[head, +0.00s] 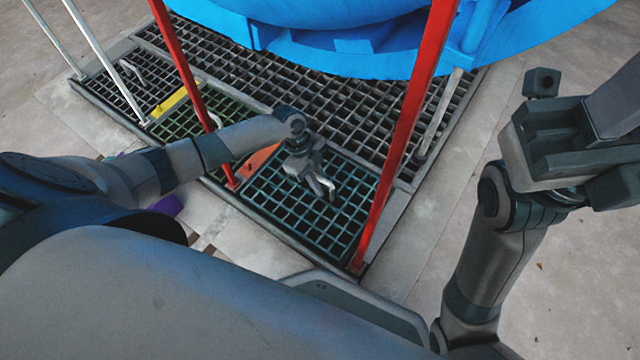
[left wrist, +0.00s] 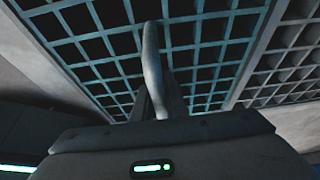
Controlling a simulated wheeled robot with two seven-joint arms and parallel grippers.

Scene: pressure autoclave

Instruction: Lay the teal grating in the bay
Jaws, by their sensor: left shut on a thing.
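The teal grating (head: 290,208) is at the front right of the dark floor grating frame in the head view, between two red posts. It looks level with the gratings beside it; whether it is fully seated I cannot tell. A pale upright handle stands on it. My left gripper (head: 322,188) is shut on this handle. In the left wrist view the teal grating (left wrist: 205,52) fills the upper middle, with the handle (left wrist: 152,58) between the fingers. The bay under the grating is mostly hidden. My right gripper (head: 540,125) is raised at the right, away from the grating; its fingers are unclear.
Red posts (head: 408,130) and (head: 180,65) rise close to the grating. A blue round vessel (head: 340,40) stands behind. An orange patch (head: 258,160) and a yellow bar (head: 172,101) lie to the left. A larger grey grating (head: 345,115) lies behind. Concrete floor at right is clear.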

